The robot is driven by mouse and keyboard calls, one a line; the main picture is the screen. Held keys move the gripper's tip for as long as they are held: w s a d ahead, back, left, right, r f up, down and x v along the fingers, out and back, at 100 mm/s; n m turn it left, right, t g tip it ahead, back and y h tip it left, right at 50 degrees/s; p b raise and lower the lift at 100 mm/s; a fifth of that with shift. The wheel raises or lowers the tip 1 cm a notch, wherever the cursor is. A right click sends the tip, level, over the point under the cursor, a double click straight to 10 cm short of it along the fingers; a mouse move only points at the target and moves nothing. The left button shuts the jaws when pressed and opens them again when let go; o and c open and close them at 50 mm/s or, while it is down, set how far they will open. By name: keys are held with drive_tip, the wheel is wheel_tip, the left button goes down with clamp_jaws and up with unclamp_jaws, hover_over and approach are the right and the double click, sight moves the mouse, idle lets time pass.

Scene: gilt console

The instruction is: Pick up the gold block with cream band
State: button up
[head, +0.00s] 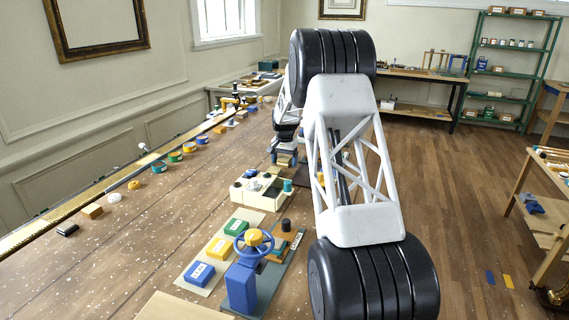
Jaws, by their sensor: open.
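A yellow-gold block (219,248) with a pale band across its top lies on a cream mat (191,287), between a green block (236,227) and a blue block (199,272) that have similar pale bands. It best fits the task's words. Its top is clear. My gripper (285,158) is farther back, beyond the cream box with knobs, and well apart from this block. It points down and looks small here. It is open; my arm partly hides the area around it, and I cannot tell what lies between its fingers.
A blue handwheel stand (243,285) rises just right of the block. The cream control box (262,190) stands between the mat and my gripper. The tabletop left of the mat is clear.

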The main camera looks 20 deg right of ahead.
sight(285, 158)
drive_tip(key=shift+c, duration=0.3)
drive_tip(key=c, duration=1)
drive_tip(key=shift+o, duration=0.2)
drive_tip(key=shift+r, duration=0.15)
drive_tip(key=shift+r, duration=4.9)
drive_tip(key=s+d, duration=0.1)
drive_tip(key=d, duration=1.3)
drive_tip(key=shift+s+d, duration=0.15)
drive_tip(key=shift+d, duration=0.15)
